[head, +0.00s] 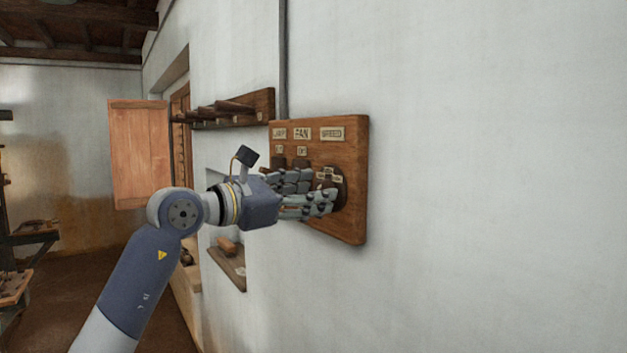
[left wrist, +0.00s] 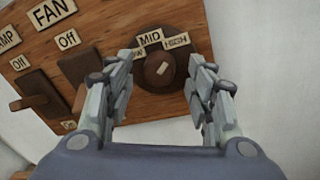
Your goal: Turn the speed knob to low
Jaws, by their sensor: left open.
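The speed knob (left wrist: 158,77) is a dark round dial on a wooden switch panel (head: 352,210). In the left wrist view it lies between my fingers, under MID (left wrist: 150,38) and HIGH (left wrist: 177,42) labels; the LOW label is mostly hidden by the left finger. A pale pointer mark on the knob slants to the upper right, roughly toward HIGH. My left gripper (head: 317,190) is open at the panel, its fingers on either side of the knob; I cannot tell whether they touch it. It also shows in the left wrist view (left wrist: 165,70). My right gripper is out of view.
The lamp switch (left wrist: 36,92) and fan switch (left wrist: 80,66) sit left of the knob, both beside Off labels. A wooden rack (head: 262,106) and a small niche shelf (head: 229,265) are farther along the wall. The wall right of the panel is bare.

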